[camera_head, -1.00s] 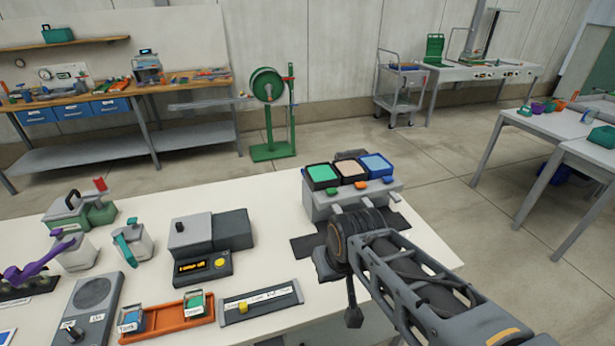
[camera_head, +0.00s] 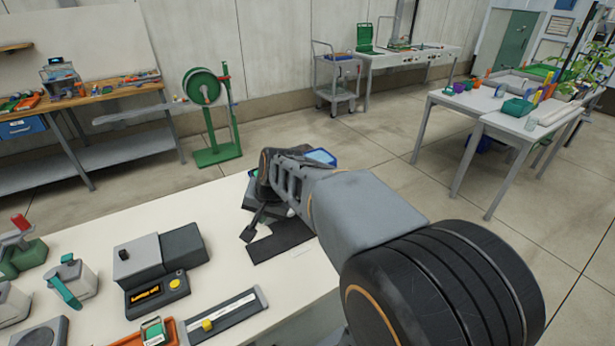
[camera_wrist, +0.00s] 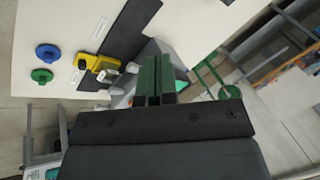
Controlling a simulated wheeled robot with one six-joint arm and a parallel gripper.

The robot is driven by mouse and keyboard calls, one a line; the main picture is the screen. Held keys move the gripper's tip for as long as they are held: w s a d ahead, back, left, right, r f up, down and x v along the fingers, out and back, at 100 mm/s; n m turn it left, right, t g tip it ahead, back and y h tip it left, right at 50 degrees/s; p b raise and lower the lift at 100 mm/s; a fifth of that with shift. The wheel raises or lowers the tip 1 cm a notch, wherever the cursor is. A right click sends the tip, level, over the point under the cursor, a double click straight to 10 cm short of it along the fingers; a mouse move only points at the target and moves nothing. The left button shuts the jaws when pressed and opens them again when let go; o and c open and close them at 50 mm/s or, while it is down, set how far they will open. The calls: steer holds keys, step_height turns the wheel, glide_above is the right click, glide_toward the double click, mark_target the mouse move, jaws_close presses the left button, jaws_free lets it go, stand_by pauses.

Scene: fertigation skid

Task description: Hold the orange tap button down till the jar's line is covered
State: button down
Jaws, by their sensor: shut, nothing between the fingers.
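The dispenser with the tap buttons is mostly hidden behind my arm in the head view; only its blue top (camera_head: 320,157) and bits of its grey body show. In the wrist view part of a grey body (camera_wrist: 182,48) shows behind my fingers, with a teal patch beside it. My gripper (camera_wrist: 157,60) is shut and empty, its dark green fingers together in front of that body. The orange button cannot be made out in either view. A small whitish, clear-looking item (camera_wrist: 107,74) is left of the fingers; I cannot tell if it is the jar. No line shows.
A black mat (camera_head: 282,240) lies on the white table (camera_head: 215,215). A grey device with a yellow button (camera_head: 160,275) and a slider panel (camera_head: 228,316) stand to the left. In the wrist view a yellow object (camera_wrist: 88,61) and a blue disc (camera_wrist: 47,53) are at left.

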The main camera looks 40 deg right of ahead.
steer(key=w+d+m+t+p, duration=0.2)
steer(key=w+d+m, duration=0.6)
steer(key=d, duration=0.4)
steer(key=w+d+m+t+p, duration=0.2)
steer(key=w+d+m, duration=0.7)
steer(key=d, duration=0.4)
steer(key=shift+w+m+t+h, duration=0.25)
steer(key=shift+m+t+h, duration=0.05)
step_height(320, 180, down, 9)
steer(key=b, duration=0.7)
steer(key=shift+r, duration=0.2)
steer(key=shift+f, duration=0.1)
steer(key=shift+f+b, duration=0.3)
steer(key=shift+b, duration=0.05)
steer(key=shift+f+b, duration=0.45)
steer(key=shift+f, duration=0.15)
stand_by(2.8)
